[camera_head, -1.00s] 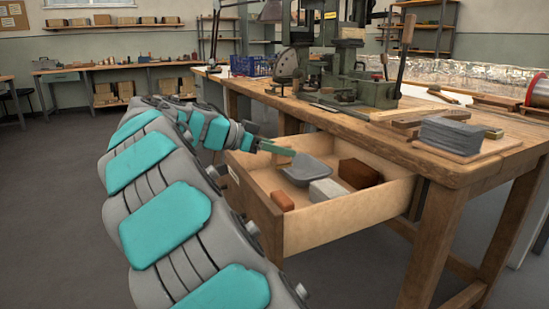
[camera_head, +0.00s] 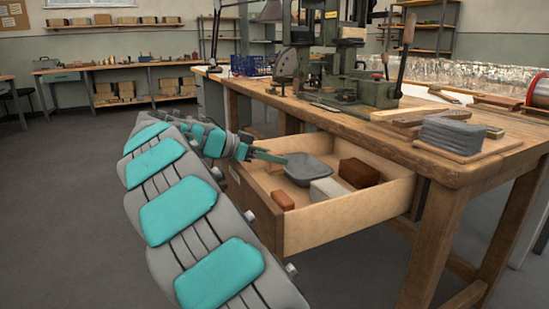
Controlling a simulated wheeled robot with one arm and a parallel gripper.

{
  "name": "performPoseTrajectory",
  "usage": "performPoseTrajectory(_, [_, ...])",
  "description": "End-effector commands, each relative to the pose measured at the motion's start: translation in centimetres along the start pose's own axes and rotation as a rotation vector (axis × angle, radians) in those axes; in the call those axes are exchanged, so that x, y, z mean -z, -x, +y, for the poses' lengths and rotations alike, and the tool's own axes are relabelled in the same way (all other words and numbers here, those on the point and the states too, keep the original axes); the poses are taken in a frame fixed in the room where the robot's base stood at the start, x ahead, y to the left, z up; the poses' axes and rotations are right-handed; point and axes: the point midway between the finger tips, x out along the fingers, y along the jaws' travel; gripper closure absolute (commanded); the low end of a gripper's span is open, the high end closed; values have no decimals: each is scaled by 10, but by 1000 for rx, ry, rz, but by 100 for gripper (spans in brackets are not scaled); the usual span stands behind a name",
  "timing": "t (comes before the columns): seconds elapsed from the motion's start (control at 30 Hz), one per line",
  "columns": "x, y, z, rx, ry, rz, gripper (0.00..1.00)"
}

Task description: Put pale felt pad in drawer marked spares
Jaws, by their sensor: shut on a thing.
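My gripper (camera_head: 276,157) is over the left side of an open wooden drawer (camera_head: 345,222). Its green fingers are shut at the left rim of a grey dish (camera_head: 312,170), and seem to hold that rim. The dish is inside the drawer; whether it rests on the floor I cannot tell. A pale block (camera_head: 327,191), possibly the pale felt pad, lies in the drawer in front of the dish. The drawer's front faces left, partly hidden by my arm, and I cannot read a mark on it.
A brown block (camera_head: 359,173) and a small orange-brown block (camera_head: 283,200) also lie in the drawer. The workbench (camera_head: 440,166) above it carries a green machine (camera_head: 345,75) and a grey stack (camera_head: 452,138). Floor to the left is clear.

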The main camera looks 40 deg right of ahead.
Motion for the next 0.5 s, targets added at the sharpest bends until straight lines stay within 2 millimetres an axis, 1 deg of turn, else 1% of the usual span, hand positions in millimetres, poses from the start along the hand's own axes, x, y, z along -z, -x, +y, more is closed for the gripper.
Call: performPoseTrajectory(0.5, [-10,-4,0,-2,1,-1,100])
